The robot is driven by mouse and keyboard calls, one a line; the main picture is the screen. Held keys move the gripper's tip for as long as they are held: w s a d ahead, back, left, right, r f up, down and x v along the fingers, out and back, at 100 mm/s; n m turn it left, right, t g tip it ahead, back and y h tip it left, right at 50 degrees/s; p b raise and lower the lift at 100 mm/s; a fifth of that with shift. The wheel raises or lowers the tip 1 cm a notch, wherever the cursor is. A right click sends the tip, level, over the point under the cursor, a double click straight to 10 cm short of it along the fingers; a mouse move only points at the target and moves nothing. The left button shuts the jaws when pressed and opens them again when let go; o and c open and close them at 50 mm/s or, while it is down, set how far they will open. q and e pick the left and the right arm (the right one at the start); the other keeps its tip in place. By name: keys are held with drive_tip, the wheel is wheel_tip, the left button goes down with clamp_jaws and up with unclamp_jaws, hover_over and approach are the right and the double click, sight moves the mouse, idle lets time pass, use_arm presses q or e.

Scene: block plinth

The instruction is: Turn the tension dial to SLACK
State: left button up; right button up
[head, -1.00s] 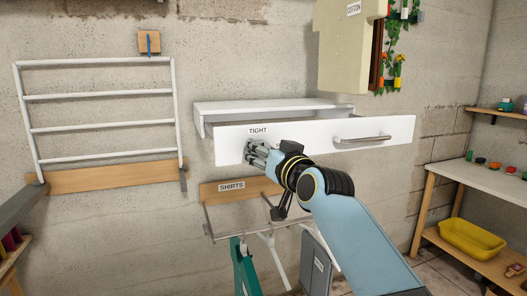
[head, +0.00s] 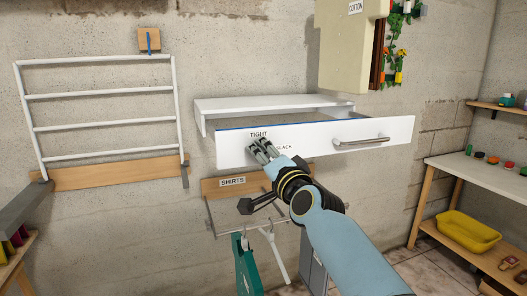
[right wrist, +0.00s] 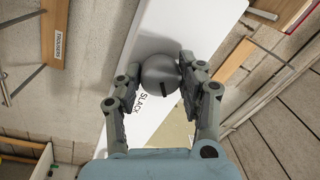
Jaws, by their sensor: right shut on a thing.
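The tension dial (right wrist: 161,75) is a round grey knob with a dark pointer mark, on the white front panel (head: 370,130) of an open wall unit. In the right wrist view, the SLACK label (right wrist: 141,105) is beside the knob, and the dark mark is on the knob's side near that label. The TIGHT label (head: 258,134) shows above the fingers in the head view. My right gripper (head: 263,150) is shut on the dial, one finger on each side, and hides it in the head view. My left gripper is not in view.
A metal bar handle (head: 374,141) is on the panel's right. Below is a SHIRTS board (head: 215,187) with a rail and hangers (head: 247,268). A white rack (head: 100,96) is on the left wall, and a bench with a yellow basin (head: 468,233) is at right.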

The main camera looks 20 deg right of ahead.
drive_tip(key=shift+m+h+p, duration=0.5)
drive_tip(key=shift+m+p, duration=0.45)
drive_tip(key=shift+m, duration=2.95)
drive_tip(key=o, duration=1.1)
drive_tip(key=shift+o, duration=0.2)
drive_tip(key=s+f, duration=0.1)
drive_tip(key=s, duration=1.1)
drive_tip(key=shift+d, duration=0.15)
